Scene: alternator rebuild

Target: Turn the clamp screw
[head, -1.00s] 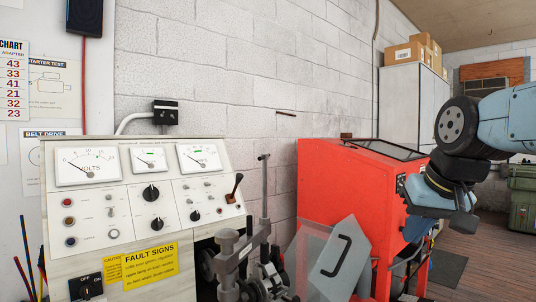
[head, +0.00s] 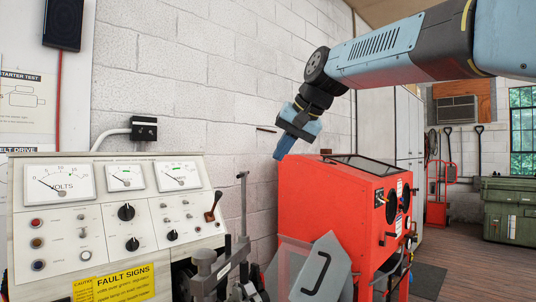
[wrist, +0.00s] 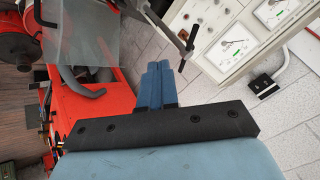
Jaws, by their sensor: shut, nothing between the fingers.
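A grey clamp (head: 205,272) stands at the bottom centre of the head view, in front of the test bench; its lower part is cut off by the frame. A thin upright rod with a short crossbar at its top (head: 243,176), which looks like the clamp screw, rises beside it. A rod with a dark crossbar (wrist: 187,48) also shows in the wrist view, beyond the fingertips. My gripper (head: 283,150) is up against the wall background, above and right of the rod, apart from it. Its blue fingers (wrist: 153,68) are together and empty.
A test bench with dials (head: 110,215) stands left. A red cabinet (head: 335,210) stands right of the clamp, with a clear shield and a grey plate (head: 322,270) in front. A green chest (head: 508,205) is far right. The air above the clamp is free.

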